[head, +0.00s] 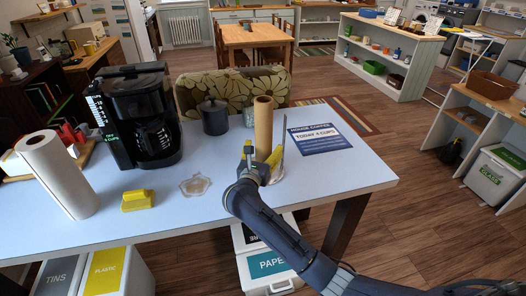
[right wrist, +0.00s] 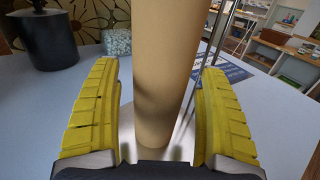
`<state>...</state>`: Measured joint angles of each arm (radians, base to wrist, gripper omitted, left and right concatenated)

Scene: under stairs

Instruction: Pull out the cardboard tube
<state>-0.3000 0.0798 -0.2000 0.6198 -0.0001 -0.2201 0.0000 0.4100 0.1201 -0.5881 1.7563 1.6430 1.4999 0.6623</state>
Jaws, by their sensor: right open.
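The tan cardboard tube (head: 263,122) stands upright near the right part of the pale table (head: 345,181). In the right wrist view the tube (right wrist: 166,70) rises between my two yellow finger pads. My right gripper (head: 261,161) is open, with one finger on each side of the tube's lower part. Gaps show between the pads and the tube in the right wrist view. Thin metal rods (right wrist: 214,60) stand just right of the tube. The tube's foot is hidden by my gripper in the head view. My left gripper is not in view.
A dark lidded canister (head: 214,117) and a grey textured pot (head: 249,117) stand behind and left of the tube. A printed sign (head: 318,138) lies to its right. A glass dish (head: 196,186), yellow block (head: 137,201), coffee maker (head: 135,115) and paper roll (head: 57,172) stand further left.

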